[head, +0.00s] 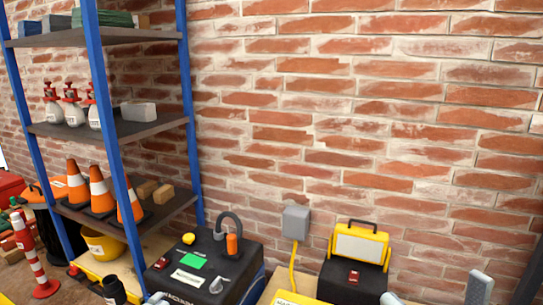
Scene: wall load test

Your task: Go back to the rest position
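Neither of my grippers is in view. Two small pale grey-blue rounded pieces poke in at the bottom edge, left and right of the middle. They look like parts of my arms, but no fingers show on them. I see nothing held. A brick wall (330,110) fills the middle and right of the head view.
A blue-posted shelf rack (187,90) stands at left with orange cones (77,185), spray bottles (72,108) and a yellow bucket (102,245). Below are a black case (205,258), a grey wall box (296,221), a yellow work light (360,245) and a grey upright piece (479,288).

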